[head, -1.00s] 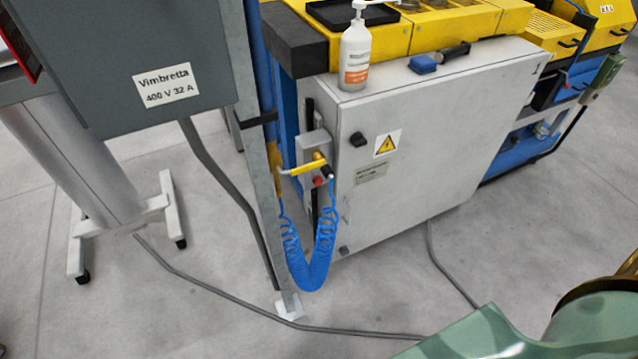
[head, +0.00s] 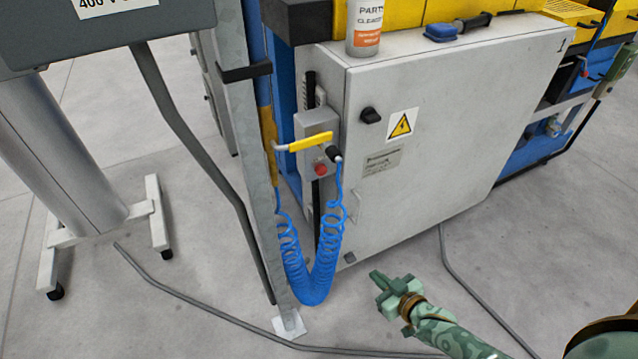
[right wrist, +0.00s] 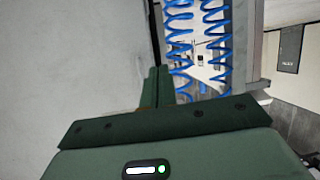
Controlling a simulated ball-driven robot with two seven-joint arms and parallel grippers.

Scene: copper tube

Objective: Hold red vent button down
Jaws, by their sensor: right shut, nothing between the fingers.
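The red vent button (head: 320,169) sits on the small grey valve box (head: 316,132) at the left side of the grey cabinet. A yellow lever handle (head: 309,142) crosses the box just above the button. A blue coiled hose (head: 318,285) hangs from a black fitting beside the button. My right gripper (head: 375,276) is shut and empty, low in front of the cabinet and well below and right of the button, apart from it. In the right wrist view its shut fingers (right wrist: 156,88) point toward the blue coils (right wrist: 180,50). The button cannot be made out there. My left gripper is not in view.
A galvanized post (head: 243,150) stands just left of the valve box. The cabinet (head: 440,150) has a door knob and a warning label, with a bottle (head: 366,30) on top. Grey cables (head: 190,298) run along the floor. Open floor lies in front of the cabinet.

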